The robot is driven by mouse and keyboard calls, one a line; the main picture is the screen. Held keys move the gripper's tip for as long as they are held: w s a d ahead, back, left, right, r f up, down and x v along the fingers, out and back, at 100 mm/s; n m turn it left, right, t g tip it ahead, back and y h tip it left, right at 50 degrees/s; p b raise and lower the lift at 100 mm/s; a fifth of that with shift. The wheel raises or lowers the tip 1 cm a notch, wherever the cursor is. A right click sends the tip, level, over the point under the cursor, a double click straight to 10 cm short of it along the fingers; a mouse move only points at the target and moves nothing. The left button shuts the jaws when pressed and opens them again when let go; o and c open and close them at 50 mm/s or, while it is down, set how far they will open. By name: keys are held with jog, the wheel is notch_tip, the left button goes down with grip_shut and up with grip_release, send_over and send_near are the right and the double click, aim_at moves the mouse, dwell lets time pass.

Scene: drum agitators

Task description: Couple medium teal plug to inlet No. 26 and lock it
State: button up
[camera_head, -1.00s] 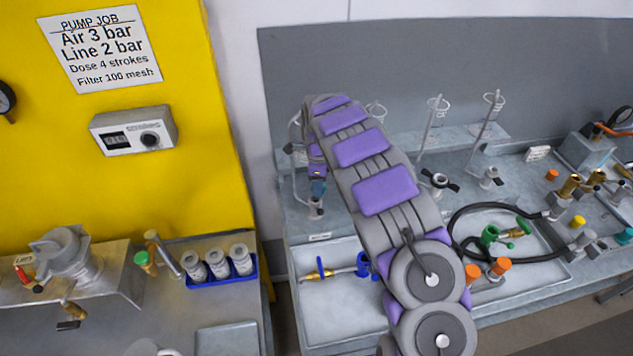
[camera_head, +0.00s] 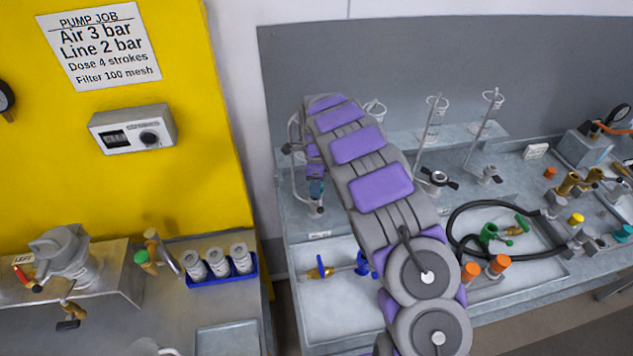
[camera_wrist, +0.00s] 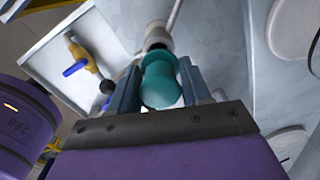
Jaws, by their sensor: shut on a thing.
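The teal plug (camera_wrist: 160,88) sits between the two fingers of my gripper (camera_wrist: 158,80), which is shut on it. Just beyond the plug in the wrist view is a grey round inlet fitting (camera_wrist: 158,38) on a thin pipe. The plug lines up with the fitting's mouth and appears to touch it; I cannot tell whether it is seated or locked. In the head view my gripper (camera_head: 316,186) points down above a grey fitting (camera_head: 316,208) at the bench's left, mostly behind my arm. No inlet number is readable.
A white tray (camera_head: 335,315) holds a brass valve with a blue handle (camera_head: 320,272). A black hose (camera_head: 453,225) loops in another tray with green and orange-capped fittings. Stirrer stands (camera_head: 428,130) rise behind. A blue rack of jars (camera_head: 222,277) stands on the left bench.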

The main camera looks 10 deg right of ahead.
jog(key=shift+a+f, duration=0.3)
jog(key=shift+f, duration=0.75)
jog(key=shift+f, duration=0.35)
dwell(0.4)
jog(key=o, duration=1.1)
jog(key=shift+c, duration=0.5)
jog(key=shift+r, duration=0.15)
jog(key=shift+r+p, duration=0.65)
jog(key=shift+r, duration=3.1)
